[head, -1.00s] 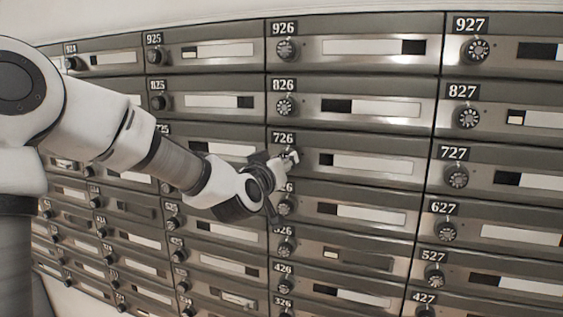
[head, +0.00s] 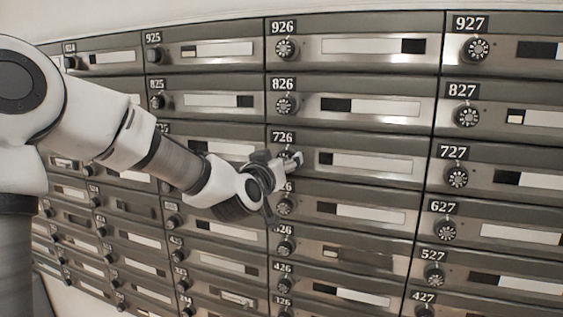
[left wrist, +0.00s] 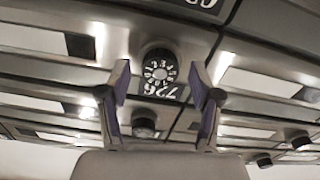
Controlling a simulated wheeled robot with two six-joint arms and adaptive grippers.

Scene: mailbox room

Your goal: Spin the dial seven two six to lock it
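The label 726 (head: 283,138) sits on a mailbox door (head: 375,164) in the middle column. In the head view the dial below it is mostly hidden by my left gripper (head: 294,160), which is right at it. My left gripper (left wrist: 160,76) is open there, one finger on each side of the dial, with gaps to both fingers. Whether the tips reach past the dial's face I cannot tell. My right gripper is in neither view.
Mailbox doors with the same kind of dial fill the wall. The 826 dial (head: 285,105) is just above and another dial (head: 285,205) just below. The 727 dial (head: 457,177) is to the right. The door face right of my gripper is clear.

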